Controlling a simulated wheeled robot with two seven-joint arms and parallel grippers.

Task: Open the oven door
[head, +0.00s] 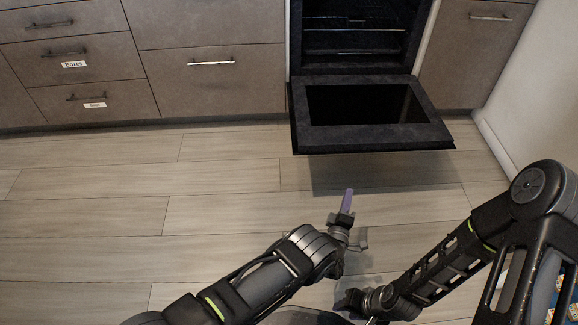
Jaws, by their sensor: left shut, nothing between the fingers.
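The black oven (352,22) stands at the top centre with its cavity and wire racks showing. Its door (300,118) is folded down, about level, and sticks out over the floor with its dark glass panel (365,104) facing up. My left gripper (347,199) is below the door's front edge in the picture, apart from it, with purplish fingers shut and nothing between them. My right gripper (345,302) is lower, near the bottom edge, apart from the oven; its fingers are too small and dark to read.
Grey-brown drawers (210,80) with metal handles stand left of the oven, two with labels. A cabinet (470,50) stands to its right, beside a pale wall (530,95). The wood-plank floor (90,200) is clear in front. A patterned item (565,300) shows at the lower right edge.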

